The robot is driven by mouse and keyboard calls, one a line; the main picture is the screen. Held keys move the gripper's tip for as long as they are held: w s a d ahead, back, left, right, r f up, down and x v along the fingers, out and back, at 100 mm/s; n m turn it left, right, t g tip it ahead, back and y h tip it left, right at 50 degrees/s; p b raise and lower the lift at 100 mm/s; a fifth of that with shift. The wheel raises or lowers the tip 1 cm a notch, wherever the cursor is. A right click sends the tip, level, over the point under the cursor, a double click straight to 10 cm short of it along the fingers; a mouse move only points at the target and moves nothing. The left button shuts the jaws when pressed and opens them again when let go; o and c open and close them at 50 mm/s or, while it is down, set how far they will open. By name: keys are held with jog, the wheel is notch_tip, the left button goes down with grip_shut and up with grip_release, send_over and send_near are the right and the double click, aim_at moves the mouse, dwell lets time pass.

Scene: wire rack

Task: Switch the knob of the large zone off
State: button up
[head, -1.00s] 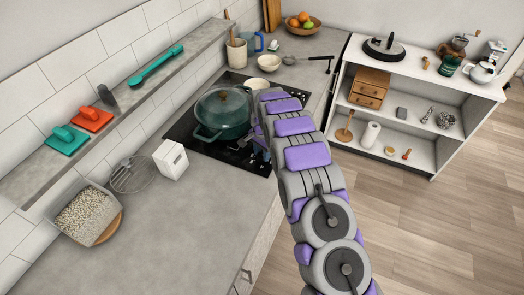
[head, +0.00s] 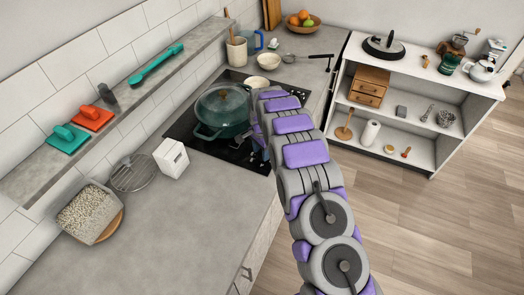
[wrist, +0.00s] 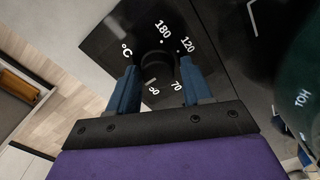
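The black cooktop (head: 182,133) is set in the grey counter, with a teal lidded pot (head: 222,110) on it. In the wrist view a dark round knob (wrist: 157,62) sits on the black glass, ringed by white marks such as 180, 120 and 70 and a °C sign. My gripper (wrist: 158,84) is open, its two blue fingers apart, one on each side of the near part of the knob. I cannot tell whether either finger touches it. The knob's pointer is too dark to read. In the head view my arm hides the knob and most of my gripper.
A white box (head: 171,158) stands on the counter near the cooktop's front left. The pot is close to my gripper's side.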

aim_at(261, 152)
jog(key=shift+o, duration=1.2)
jog(key=shift+a, duration=0.1)
jog(key=shift+d+r, duration=0.2)
jog(key=shift+r, duration=0.15)
notch_tip(261, 152, up, 16)
jog(key=p, duration=0.1)
jog(key=shift+a+r, duration=0.2)
jog(key=shift+r, duration=0.05)
